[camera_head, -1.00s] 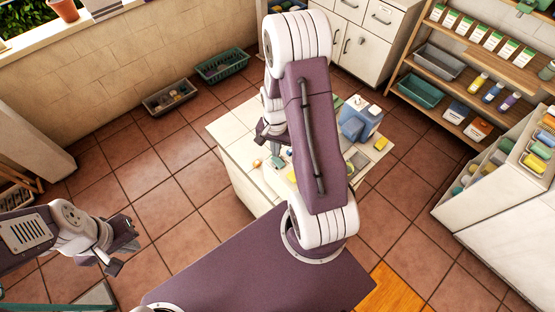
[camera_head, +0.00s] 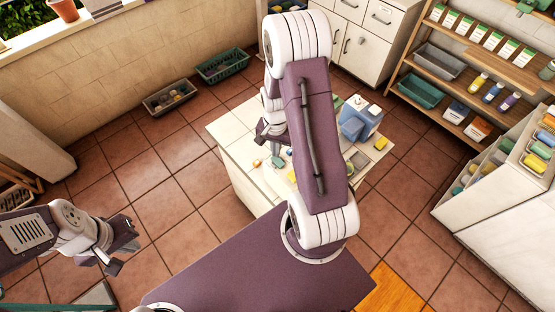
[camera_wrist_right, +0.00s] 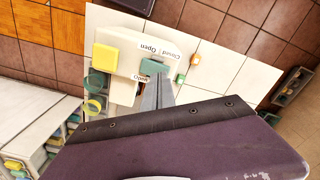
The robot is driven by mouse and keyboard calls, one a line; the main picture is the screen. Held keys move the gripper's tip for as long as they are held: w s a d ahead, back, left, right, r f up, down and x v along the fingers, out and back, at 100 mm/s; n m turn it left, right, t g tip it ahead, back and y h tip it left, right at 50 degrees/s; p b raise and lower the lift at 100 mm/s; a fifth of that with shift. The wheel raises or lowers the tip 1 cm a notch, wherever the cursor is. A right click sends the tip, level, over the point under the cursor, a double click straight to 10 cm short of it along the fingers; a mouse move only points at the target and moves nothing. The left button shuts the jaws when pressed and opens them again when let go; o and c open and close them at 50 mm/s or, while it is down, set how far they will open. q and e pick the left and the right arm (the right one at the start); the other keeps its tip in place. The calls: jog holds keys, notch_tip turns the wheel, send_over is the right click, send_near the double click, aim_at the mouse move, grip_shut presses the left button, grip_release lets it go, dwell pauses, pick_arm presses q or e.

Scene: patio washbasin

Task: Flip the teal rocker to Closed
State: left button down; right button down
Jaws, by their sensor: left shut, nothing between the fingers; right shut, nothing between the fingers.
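The teal rocker (camera_wrist_right: 153,67) sits on a pale panel in the right wrist view. An upside-down label (camera_wrist_right: 160,48) beside it reads Closed at the right and Open at the left. The rocker's tilt is hard to read. In the head view my right gripper (camera_head: 266,134) is over the washbasin counter, partly hidden by my arm. My left gripper (camera_head: 122,248) is shut and empty over the floor at the left.
A yellow block (camera_wrist_right: 105,57) and a green ring (camera_wrist_right: 95,80) lie left of the rocker in the wrist view. A small orange item (camera_wrist_right: 181,79) and a green item (camera_wrist_right: 195,59) lie to its right. A blue container (camera_head: 358,122) stands on the counter (camera_head: 228,128).

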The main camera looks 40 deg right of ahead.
jog(key=shift+f+b, duration=0.95)
jog(key=shift+f, duration=0.35)
dwell(0.4)
jog(key=shift+r, duration=0.1)
notch_tip(320, 180, up, 7)
jog(key=p, duration=0.6)
jog(key=shift+p, duration=0.3)
